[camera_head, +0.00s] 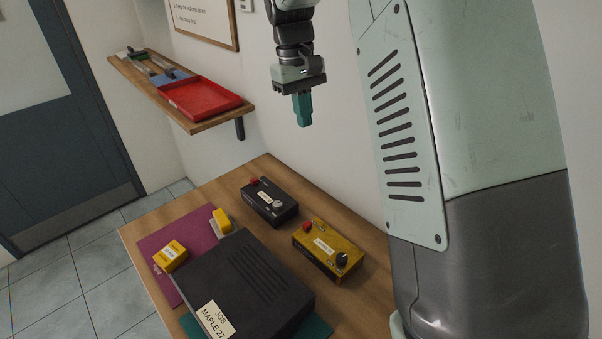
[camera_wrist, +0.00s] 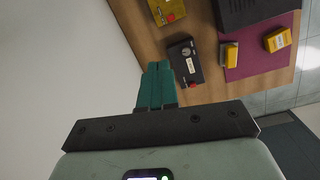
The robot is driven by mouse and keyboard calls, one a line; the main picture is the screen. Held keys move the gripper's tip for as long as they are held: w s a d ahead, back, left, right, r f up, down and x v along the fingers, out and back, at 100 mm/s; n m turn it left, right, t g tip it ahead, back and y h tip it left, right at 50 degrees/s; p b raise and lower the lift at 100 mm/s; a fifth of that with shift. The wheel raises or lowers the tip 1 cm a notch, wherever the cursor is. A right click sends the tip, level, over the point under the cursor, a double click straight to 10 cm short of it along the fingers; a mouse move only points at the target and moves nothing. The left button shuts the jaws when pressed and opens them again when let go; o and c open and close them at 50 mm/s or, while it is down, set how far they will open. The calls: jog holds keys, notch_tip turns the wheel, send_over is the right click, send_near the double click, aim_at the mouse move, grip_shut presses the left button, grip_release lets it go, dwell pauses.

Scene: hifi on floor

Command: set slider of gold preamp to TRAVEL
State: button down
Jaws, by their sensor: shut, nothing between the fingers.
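The gold preamp (camera_head: 325,252) is a yellow box on the wooden table, right of the large dark unit. It has a red part (camera_head: 307,226) at one end, a pale label and a black knob (camera_head: 342,259). I cannot make out its slider. In the wrist view part of the gold preamp (camera_wrist: 166,10) shows at the top edge, cut off. My gripper (camera_head: 304,122) is shut and empty, its teal fingers pointing down, high above the table and apart from everything. It also shows in the wrist view (camera_wrist: 158,66).
A black box (camera_head: 268,203) with a red part and a silver knob sits behind the gold preamp. A large dark unit (camera_head: 240,275) labelled "JOB MAPLE 27" and two yellow blocks (camera_head: 170,256) lie to the left. A wall shelf (camera_head: 183,112) holds a red tray (camera_head: 203,99).

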aim_at(307, 225)
jog(key=w+a+f+n+g+h, duration=0.1)
jog(key=w+a+f, duration=0.1)
jog(key=f, duration=0.7)
jog(key=w+a+f+n+g, duration=0.1)
jog(key=a+f, duration=0.3)
jog(key=f, duration=0.5)
jog(key=shift+w+a+f+h, duration=0.2)
jog(key=shift+w+a+h, duration=0.2)
jog(key=shift+f, duration=0.1)
jog(key=x, duration=1)
jog(key=shift+s+d, duration=0.15)
jog(key=shift+s, duration=0.1)
jog(key=shift+s+d, duration=1.25)
jog(key=shift+d, duration=0.05)
